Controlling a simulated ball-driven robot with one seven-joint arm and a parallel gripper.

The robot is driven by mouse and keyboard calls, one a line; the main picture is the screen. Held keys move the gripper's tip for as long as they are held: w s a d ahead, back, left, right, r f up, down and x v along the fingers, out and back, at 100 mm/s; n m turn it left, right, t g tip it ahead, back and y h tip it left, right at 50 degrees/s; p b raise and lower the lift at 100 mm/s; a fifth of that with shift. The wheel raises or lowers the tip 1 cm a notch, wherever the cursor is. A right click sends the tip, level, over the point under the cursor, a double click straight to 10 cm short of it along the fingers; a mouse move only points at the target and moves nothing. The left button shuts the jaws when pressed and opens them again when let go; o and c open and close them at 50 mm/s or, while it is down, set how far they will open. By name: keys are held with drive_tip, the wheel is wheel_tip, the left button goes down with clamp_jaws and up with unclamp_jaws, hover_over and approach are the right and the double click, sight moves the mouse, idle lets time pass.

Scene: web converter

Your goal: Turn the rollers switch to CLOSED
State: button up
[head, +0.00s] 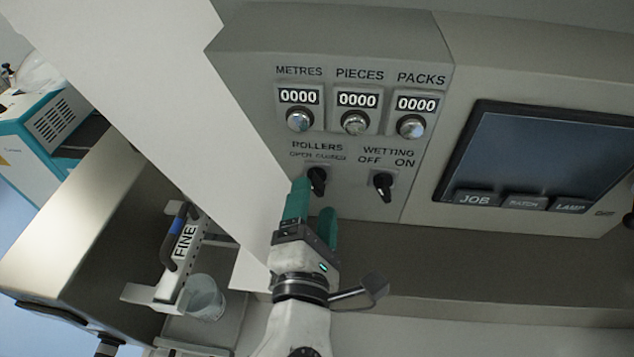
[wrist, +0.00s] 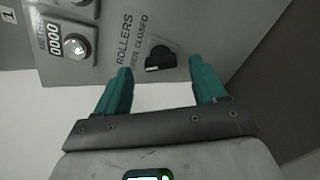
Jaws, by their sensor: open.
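The rollers switch (head: 317,181) is a black rotary knob on the grey control panel, under the label ROLLERS OPEN CLOSED. In the head view its pointer is tilted; I cannot tell for sure which word it points at. It also shows in the wrist view (wrist: 160,58), ahead of and between my fingertips. My gripper (head: 314,197) has teal fingers and is just below the switch, with one finger close to its left side. In the wrist view the gripper (wrist: 160,75) is open and empty, with the fingers apart from the knob.
The wetting switch (head: 383,185) is to the right of the rollers switch. Above are counters with round buttons (head: 355,122). A dark screen (head: 540,155) is at the right. A FINE handle (head: 183,240) and a clear cup (head: 203,297) are at lower left.

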sight(318, 191)
drive_tip(key=shift+w+d, duration=0.1)
drive_tip(key=shift+w, duration=1.65)
drive_tip(key=shift+c, duration=0.4)
drive_tip(key=c, duration=1)
drive_tip(key=shift+f+m, duration=0.1)
drive_tip(key=shift+m, duration=0.2)
drive_tip(key=shift+f+m+b, duration=0.15)
drive_tip(key=shift+m+b, duration=1)
drive_tip(key=shift+m, duration=0.05)
drive_tip(key=shift+m+b, duration=1.1)
drive_tip(key=shift+m, duration=0.3)
